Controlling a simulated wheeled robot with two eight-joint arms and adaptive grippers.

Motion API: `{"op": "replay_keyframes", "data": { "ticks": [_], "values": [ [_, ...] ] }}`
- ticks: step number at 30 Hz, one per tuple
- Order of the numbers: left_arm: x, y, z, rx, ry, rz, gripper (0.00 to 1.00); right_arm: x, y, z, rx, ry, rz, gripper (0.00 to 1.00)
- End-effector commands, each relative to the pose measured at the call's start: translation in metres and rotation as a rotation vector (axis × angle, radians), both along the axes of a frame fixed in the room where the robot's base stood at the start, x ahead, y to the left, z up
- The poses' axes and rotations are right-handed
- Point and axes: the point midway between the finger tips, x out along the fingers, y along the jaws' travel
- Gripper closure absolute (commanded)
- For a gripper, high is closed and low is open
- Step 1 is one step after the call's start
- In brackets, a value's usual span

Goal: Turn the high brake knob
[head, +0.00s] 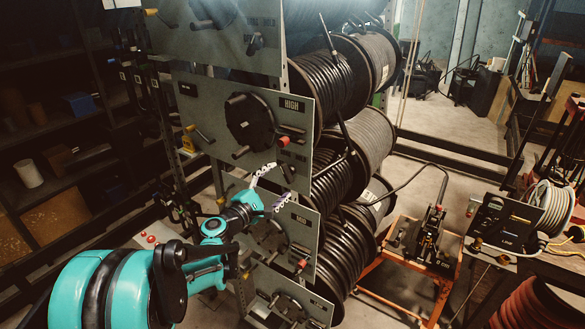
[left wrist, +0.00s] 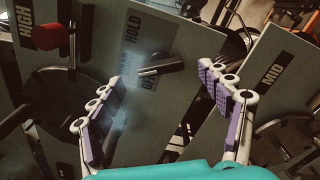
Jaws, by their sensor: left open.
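The high brake knob (left wrist: 161,67) is a small dark bar handle on the grey HIGH panel (left wrist: 190,30). HOLD and OFF labels show beside it in the left wrist view. It also shows in the head view (head: 288,172) near the panel's lower right corner. My left gripper (head: 277,182) is open and empty, with white fingers and purple pads. In the left wrist view its fingers (left wrist: 160,76) spread on either side of the knob, with gaps on both sides. I cannot tell how far the tips are from the panel. My right gripper is not in view.
Hose reels (head: 368,135) stand behind the panels. An orange cart (head: 385,290) stands right.

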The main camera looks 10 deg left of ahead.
Motion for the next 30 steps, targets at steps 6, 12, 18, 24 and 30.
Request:
{"op": "replay_keyframes", "data": {
  "ticks": [6,12,18,24,30],
  "values": [
    [0.034,-0.013,0.002,0.002,0.000,-0.001,0.22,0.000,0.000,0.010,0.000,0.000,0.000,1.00],
    [0.047,-0.017,0.001,0.002,0.000,0.000,0.22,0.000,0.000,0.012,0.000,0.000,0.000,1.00],
    [0.048,-0.018,0.000,0.003,0.000,0.000,0.22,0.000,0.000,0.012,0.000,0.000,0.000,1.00],
    [0.048,-0.018,0.000,0.003,0.000,0.000,0.62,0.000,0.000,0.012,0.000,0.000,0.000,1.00],
    [0.048,-0.018,0.000,0.004,0.000,-0.001,0.73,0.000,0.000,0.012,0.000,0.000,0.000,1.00]
  ]
}}
